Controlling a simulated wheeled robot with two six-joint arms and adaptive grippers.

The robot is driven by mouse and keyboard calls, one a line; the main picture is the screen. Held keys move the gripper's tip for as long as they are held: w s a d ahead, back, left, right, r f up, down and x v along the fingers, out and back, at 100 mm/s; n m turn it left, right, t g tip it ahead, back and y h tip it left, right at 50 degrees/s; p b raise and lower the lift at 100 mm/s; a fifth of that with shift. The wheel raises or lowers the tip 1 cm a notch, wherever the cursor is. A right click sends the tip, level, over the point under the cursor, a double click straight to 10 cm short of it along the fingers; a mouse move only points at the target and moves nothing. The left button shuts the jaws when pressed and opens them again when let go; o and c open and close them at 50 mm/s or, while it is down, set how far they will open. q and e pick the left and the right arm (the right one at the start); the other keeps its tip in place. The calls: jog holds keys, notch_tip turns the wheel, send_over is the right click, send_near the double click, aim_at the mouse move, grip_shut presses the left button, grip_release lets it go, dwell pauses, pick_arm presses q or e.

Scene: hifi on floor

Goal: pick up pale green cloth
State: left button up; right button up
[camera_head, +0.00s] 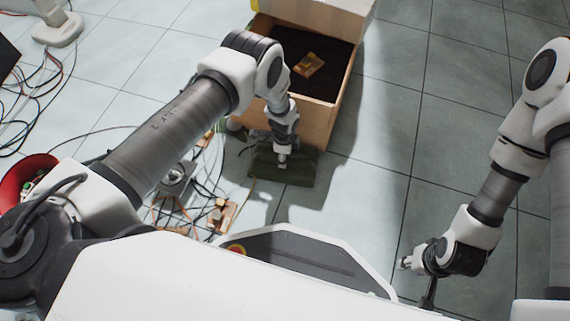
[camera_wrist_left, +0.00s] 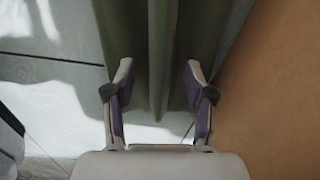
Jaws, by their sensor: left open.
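The pale green cloth (camera_head: 300,167) lies in front of the wooden box in the head view. In the left wrist view the green cloth (camera_wrist_left: 150,50) fills the upper middle, with a raised fold running between the fingers. My left gripper (camera_wrist_left: 158,85) is open, with one finger on each side of the fold. In the head view my left gripper (camera_head: 282,160) is over the cloth and hides part of it. I cannot tell whether the fingers touch the cloth. My right gripper (camera_head: 418,268) is at the lower right, away from the cloth; its finger opening is unclear.
An open wooden box (camera_head: 318,117) with dark contents and a small tan item (camera_head: 308,65) stands just behind the cloth. Loose cables and small parts lie to the left, near a red bowl (camera_head: 27,178). The tiled floor (camera_head: 385,150) to the right is clear.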

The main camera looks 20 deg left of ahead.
pick_arm(q)
jog(key=shift+f, duration=0.9)
jog(key=shift+r, duration=0.15)
pick_arm(e)
jog(key=shift+f, duration=0.45)
pick_arm(q)
grip_shut()
jog(key=shift+r, duration=0.1)
